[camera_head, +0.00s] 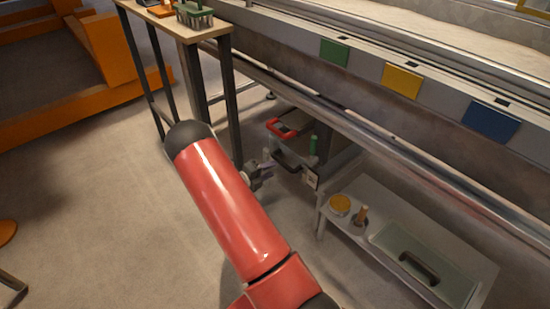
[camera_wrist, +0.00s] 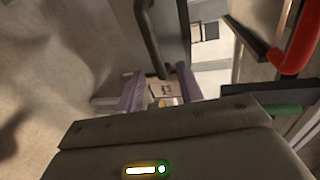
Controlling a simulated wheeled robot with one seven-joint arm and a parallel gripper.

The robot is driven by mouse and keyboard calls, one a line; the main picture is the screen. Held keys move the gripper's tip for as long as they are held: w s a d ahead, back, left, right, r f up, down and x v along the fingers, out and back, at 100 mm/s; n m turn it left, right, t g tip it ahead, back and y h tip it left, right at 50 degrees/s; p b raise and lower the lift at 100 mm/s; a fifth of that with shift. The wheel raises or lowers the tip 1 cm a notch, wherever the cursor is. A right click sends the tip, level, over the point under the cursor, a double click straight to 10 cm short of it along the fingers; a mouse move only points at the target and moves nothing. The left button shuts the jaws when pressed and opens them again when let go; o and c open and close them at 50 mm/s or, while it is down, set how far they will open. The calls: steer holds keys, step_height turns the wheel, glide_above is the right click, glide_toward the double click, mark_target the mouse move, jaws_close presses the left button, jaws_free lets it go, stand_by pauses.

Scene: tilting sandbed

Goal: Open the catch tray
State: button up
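Under the sandbed, a unit shows a dark bar handle (camera_head: 288,163) and, above it, a red handle (camera_head: 284,128). Which one belongs to the catch tray I cannot tell for certain. In the wrist view the dark handle (camera_wrist: 150,38) rises just beyond the fingers, and the red handle (camera_wrist: 300,45) is at the right. My gripper (camera_head: 268,166) is close beside the dark handle's left end. In the wrist view my gripper (camera_wrist: 160,88) has its two fingers apart, with a small label showing between them. It holds nothing; contact with the handle is not visible.
A tall table (camera_head: 222,32) with dark legs stands behind my arm.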

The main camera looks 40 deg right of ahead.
mark_target(282, 165)
steer(key=shift+n+t, duration=0.3)
steer(key=shift+n, duration=0.1)
steer(key=x, duration=0.8)
steer(key=shift+w+f, duration=0.25)
steer(key=shift+f, duration=0.15)
jaws_close()
